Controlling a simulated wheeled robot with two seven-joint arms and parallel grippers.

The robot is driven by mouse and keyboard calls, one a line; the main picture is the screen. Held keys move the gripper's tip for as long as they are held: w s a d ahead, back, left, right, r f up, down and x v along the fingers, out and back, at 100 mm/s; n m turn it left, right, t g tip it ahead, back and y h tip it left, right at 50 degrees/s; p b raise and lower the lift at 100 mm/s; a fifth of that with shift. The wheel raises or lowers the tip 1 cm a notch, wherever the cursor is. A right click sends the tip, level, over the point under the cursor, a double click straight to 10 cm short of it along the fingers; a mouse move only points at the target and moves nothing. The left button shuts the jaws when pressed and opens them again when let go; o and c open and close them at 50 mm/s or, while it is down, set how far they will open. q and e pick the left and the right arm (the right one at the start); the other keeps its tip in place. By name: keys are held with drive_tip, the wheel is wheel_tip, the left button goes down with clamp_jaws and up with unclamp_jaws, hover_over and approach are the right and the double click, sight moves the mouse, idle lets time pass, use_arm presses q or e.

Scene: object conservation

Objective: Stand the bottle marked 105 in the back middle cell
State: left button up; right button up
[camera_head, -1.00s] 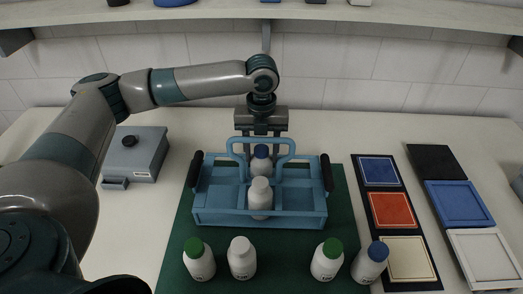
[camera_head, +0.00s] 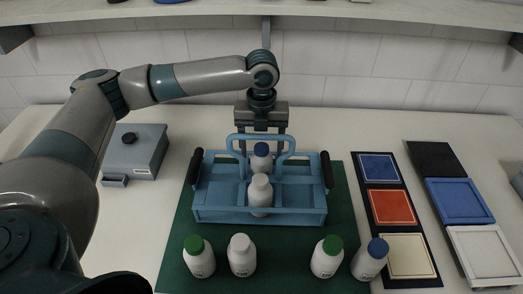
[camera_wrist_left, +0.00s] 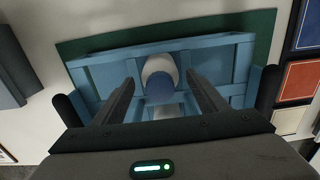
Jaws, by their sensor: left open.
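A blue carrier (camera_head: 215,215) with cells and a handle stands on a green mat (camera_head: 175,250). A white bottle with a blue cap (camera_head: 262,150) stands upright in its back middle cell; its marking is not readable. A white-capped bottle (camera_head: 260,190) stands in the front middle cell. My left gripper (camera_head: 262,150) is open at the back of the carrier, its fingers on either side of the blue-capped bottle. In the left wrist view, the blue cap (camera_wrist_left: 158,89) shows between the open fingers (camera_wrist_left: 162,85). My right gripper is not in view.
A grey box (camera_head: 135,155) is at left. Coloured panels (camera_head: 391,206) and trays (camera_head: 459,200) lie at right.

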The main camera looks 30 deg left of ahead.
use_arm(q)
wheel_tip(320, 180, up, 12)
drive_tip(key=b, duration=0.3)
drive_tip(key=shift+f, duration=0.25)
